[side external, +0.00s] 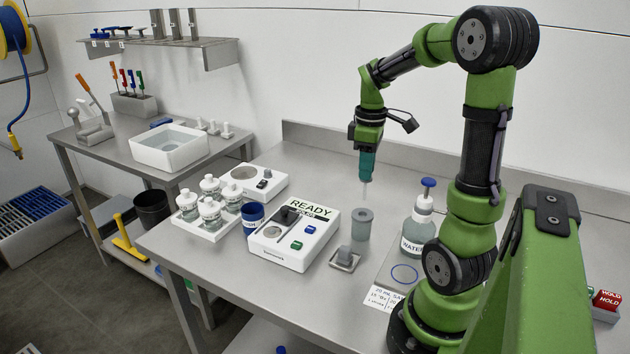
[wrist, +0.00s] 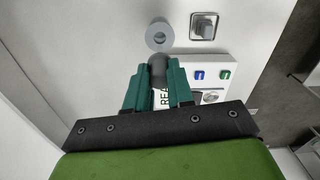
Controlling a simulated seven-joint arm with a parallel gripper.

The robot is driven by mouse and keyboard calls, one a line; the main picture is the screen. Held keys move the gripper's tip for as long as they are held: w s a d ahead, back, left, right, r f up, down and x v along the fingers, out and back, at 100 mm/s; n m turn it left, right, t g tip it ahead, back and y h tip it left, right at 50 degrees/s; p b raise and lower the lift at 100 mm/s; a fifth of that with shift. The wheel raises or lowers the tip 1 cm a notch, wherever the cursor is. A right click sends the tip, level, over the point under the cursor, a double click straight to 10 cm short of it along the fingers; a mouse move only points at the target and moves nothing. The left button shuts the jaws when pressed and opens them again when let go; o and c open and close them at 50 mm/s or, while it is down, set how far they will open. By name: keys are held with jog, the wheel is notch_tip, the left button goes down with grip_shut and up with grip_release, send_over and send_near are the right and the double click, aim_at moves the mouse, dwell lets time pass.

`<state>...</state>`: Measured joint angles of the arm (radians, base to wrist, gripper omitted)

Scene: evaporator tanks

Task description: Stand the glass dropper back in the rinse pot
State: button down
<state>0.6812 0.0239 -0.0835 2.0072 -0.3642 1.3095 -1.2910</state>
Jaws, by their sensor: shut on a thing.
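My gripper (side external: 367,177) is shut on the glass dropper (side external: 365,189), whose thin pale tip points down below the teal fingers. In the wrist view the dropper's dark grey bulb (wrist: 158,72) shows between the fingers (wrist: 159,66); its glass part is hidden there. The rinse pot (side external: 361,229) is a grey cylinder standing upright on the bench, below the dropper tip and clear of it. In the wrist view the pot (wrist: 160,25) shows its round top opening, just beyond the fingertips.
A white READY unit (side external: 293,240) with buttons stands left of the pot. A small metal tray with a grey block (side external: 345,258) sits in front. A WATER bottle (side external: 417,235) with a blue top stands to the right. White-capped bottles (side external: 210,208) stand farther left.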

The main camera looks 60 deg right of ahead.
aim_at(364, 200)
jog(key=shift+f, duration=4.8)
jog(key=c, duration=0.9)
grip_release()
notch_tip(364, 200, up, 17)
